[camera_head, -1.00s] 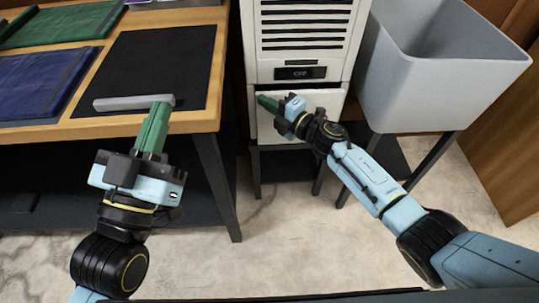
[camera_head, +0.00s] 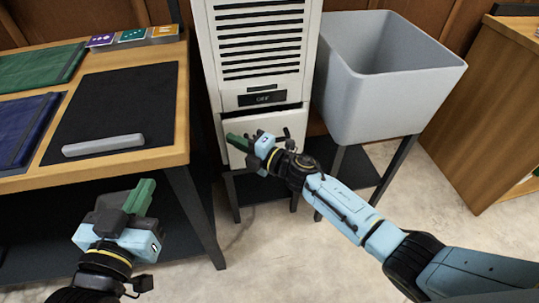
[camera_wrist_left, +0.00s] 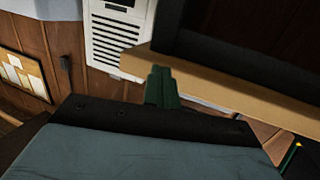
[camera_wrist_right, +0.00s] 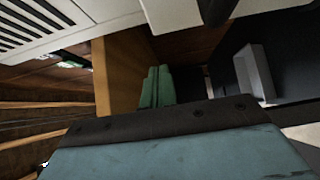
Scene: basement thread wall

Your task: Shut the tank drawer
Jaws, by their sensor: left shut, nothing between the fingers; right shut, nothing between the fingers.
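The white unit (camera_head: 262,50) with dark louvres and an "OFF" display (camera_head: 262,98) stands at the centre of the head view. Its tank drawer (camera_head: 290,121) is the plain white front below the display. My right arm partly hides it, and I cannot tell how far out it stands. My right gripper (camera_head: 236,142) is shut and empty, its green fingers in front of the drawer's lower left part; contact is unclear. My left gripper (camera_head: 141,195) is shut and empty, beside the workbench's front edge. The louvred unit also shows in the left wrist view (camera_wrist_left: 117,30).
The wooden workbench (camera_head: 178,120) at left carries a black mat with a grey bar (camera_head: 103,145) on it. A grey bin (camera_head: 390,90) on dark legs stands right of the unit. A wooden cabinet (camera_head: 490,120) is at far right. The floor in front is clear.

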